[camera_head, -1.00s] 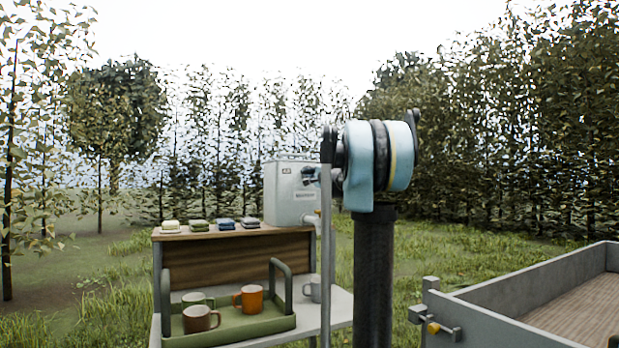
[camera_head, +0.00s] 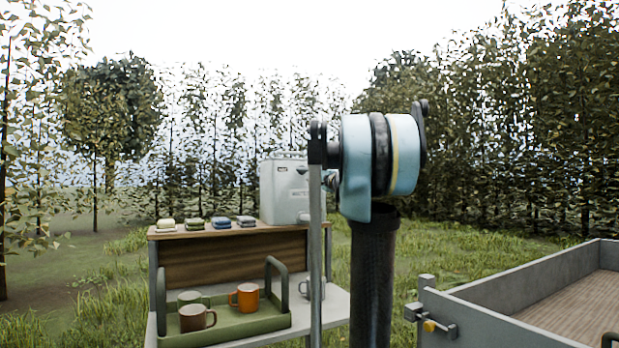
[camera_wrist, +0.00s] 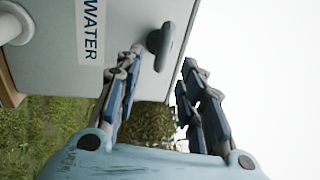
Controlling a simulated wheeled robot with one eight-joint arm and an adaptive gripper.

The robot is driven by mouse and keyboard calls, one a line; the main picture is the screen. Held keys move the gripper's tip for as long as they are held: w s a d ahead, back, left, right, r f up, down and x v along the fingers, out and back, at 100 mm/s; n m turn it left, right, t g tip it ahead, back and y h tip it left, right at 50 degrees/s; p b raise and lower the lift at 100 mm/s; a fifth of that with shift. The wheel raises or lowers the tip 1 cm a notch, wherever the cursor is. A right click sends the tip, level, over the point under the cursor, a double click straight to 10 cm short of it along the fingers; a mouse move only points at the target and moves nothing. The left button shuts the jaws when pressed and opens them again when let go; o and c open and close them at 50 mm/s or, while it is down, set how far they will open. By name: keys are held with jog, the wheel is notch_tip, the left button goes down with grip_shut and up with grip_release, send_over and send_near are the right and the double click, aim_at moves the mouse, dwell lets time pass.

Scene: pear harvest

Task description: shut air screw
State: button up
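The pale grey water container (camera_head: 280,190) stands at the right end of the wooden shelf in the head view; my arm hides its right part. In the wrist view the container (camera_wrist: 130,25) fills the upper left, turned sideways, with a "WATER" label (camera_wrist: 91,30). A grey oval knob (camera_wrist: 160,45), which looks like the air screw, sticks out near the container's edge. My gripper (camera_wrist: 162,62) is open and empty. Its two blue-grey fingers lie either side of the knob in the picture; I cannot tell whether the knob is within their reach. No contact shows.
A round white fitting (camera_wrist: 14,22) sits on the container at the upper left. Several folded cloths (camera_head: 196,224) lie on the shelf. Below, a green tray (camera_head: 235,322) holds mugs, and a grey mug (camera_head: 312,288) stands beside it. A grey cart bed (camera_head: 500,322) is at the right.

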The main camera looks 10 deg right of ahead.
jog(key=shift+v, duration=2.35)
jog(key=s+a+f+n+g+y, duration=0.1)
jog(key=s+a+f+n+g, duration=0.3)
jog(key=s+f, duration=0.4)
jog(key=s+a+f+n+g+y, duration=0.1)
jog(key=s+a+f+n+g, duration=0.2)
jog(key=s+a+f, duration=0.45)
jog(key=s+a+f+n+g, duration=0.35)
jog(key=s+f, duration=0.25)
jog(key=f, duration=0.4)
jog(key=s+d+f+n+g+h, duration=0.2)
jog(key=s+d+f+g+h, duration=0.1)
jog(key=s+f, duration=0.9)
jog(key=s+d+f+n+g+h, duration=0.2)
jog(key=s+d+f+h, duration=0.3)
jog(key=s+f, duration=0.6)
notch_tip(320, 180, down, 4)
jog(key=d+g, duration=0.1)
jog(key=d, duration=0.1)
jog(key=shift+s+d+f, duration=0.15)
jog(key=shift+s+d, duration=0.2)
jog(key=shift+s, duration=0.05)
jog(key=shift+w+g, duration=0.1)
jog(key=shift+g, duration=0.15)
